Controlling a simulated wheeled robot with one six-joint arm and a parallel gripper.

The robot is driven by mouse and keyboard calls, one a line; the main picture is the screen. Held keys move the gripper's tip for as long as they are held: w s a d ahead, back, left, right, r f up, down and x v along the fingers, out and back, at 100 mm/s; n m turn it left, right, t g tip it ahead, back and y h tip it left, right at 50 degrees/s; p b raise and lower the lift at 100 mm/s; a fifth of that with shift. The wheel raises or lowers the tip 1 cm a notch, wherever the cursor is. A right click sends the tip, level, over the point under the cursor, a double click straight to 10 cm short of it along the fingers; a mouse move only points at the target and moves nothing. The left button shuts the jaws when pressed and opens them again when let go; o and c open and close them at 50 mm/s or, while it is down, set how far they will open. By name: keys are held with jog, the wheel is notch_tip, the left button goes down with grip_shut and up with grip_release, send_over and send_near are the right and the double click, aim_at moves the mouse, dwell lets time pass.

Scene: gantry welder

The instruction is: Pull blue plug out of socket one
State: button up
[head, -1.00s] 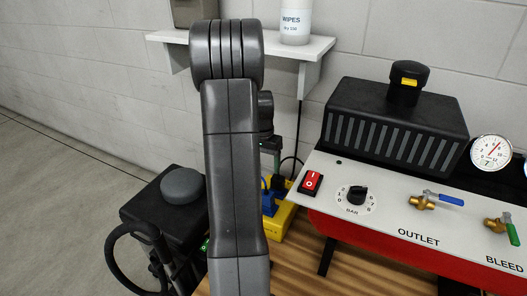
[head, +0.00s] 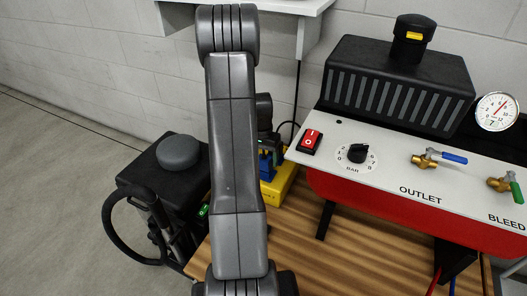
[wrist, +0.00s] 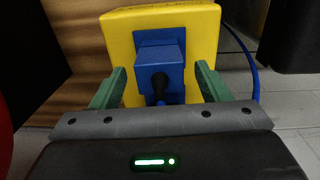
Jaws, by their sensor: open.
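The blue plug (wrist: 160,62) sits in a yellow socket block (wrist: 118,34) in the wrist view, with a dark cable stub at its near end. My gripper (wrist: 157,84) is open, with one green finger on each side of the plug and gaps showing between fingers and plug. In the head view the yellow block (head: 283,184) stands on the wooden bench behind my arm. A blue plug (head: 266,166) shows there beside my arm, partly hidden. I cannot read any socket number.
The red machine with a pale panel (head: 400,173) stands right of the block, carrying a red switch (head: 310,141) and valves. A black unit with a grey round top (head: 178,151) is at the left. A blue cable (wrist: 252,72) runs down right of the block.

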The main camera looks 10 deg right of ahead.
jog(key=shift+f, duration=0.1)
jog(key=shift+c, duration=0.4)
jog(key=c, duration=1)
jog(key=shift+r+p, duration=2.05)
jog(key=shift+r, duration=0.85)
